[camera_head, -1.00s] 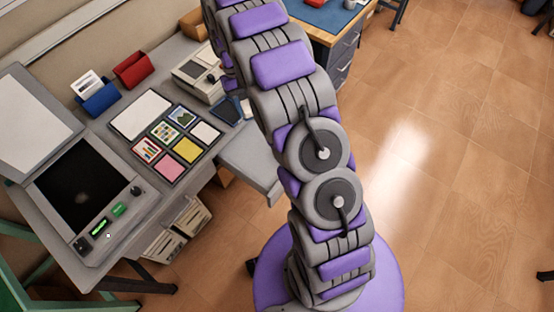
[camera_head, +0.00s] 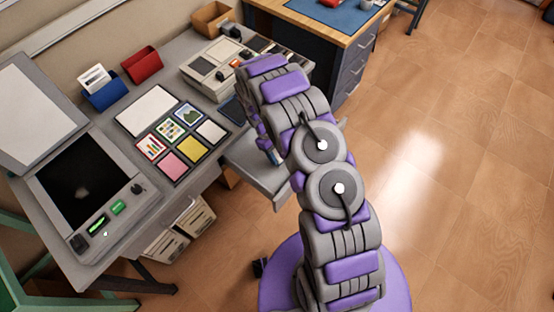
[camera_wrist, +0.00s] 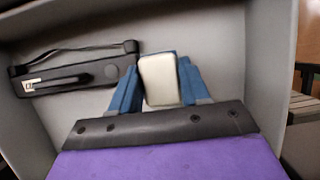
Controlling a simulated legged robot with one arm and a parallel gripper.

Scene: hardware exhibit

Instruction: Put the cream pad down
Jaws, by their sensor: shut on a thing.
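In the wrist view, my gripper (camera_wrist: 162,64) has its blue fingers closed on the cream pad (camera_wrist: 160,82), a small pale block with rounded corners. The pad is between the two fingers, over the inside of a grey walled tray or drawer (camera_wrist: 215,55). I cannot tell whether the pad touches its floor. A grey open drawer (camera_head: 262,178) sticks out from the desk beside my arm.
A black tool with a strap (camera_wrist: 75,72) lies left of the pad. The grey desk (camera_head: 75,245) holds a board of coloured cards (camera_head: 172,135), blue and red holders, a dark screen panel (camera_head: 85,180) and a grey machine (camera_head: 212,68). Wood-tiled floor is clear at right.

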